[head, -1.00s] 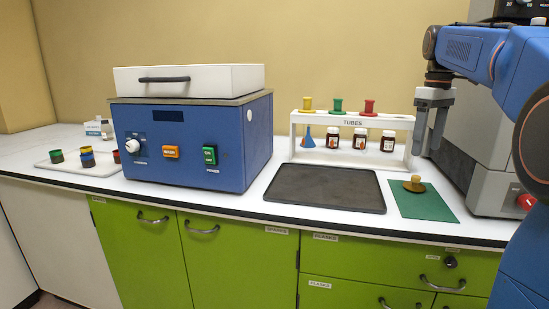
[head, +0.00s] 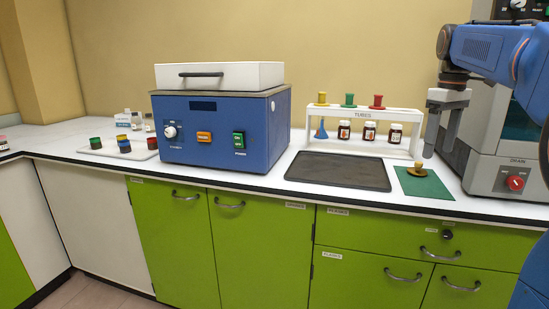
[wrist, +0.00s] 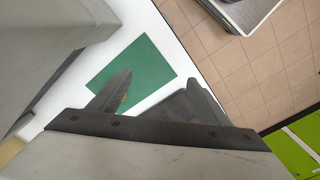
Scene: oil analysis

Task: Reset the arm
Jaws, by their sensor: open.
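My gripper (head: 440,133) is at the right of the head view, fingers pointing down above the counter near the green mat (head: 424,184). It holds nothing that I can see. In the wrist view its two fingers (wrist: 155,100) are spread apart. A yellow-brown knobbed piece (head: 418,170) sits on the green mat, just left of and below the gripper in the head view. In the wrist view the mat (wrist: 150,58) lies below, and a finger mostly hides the yellow piece.
A grey machine with a red dial (head: 515,183) stands close to the right of my gripper. A white tube rack (head: 345,115) with three coloured tubes and brown jars stands behind a dark tray (head: 340,171). A blue machine (head: 222,140) and a white tray of caps (head: 100,149) are farther left.

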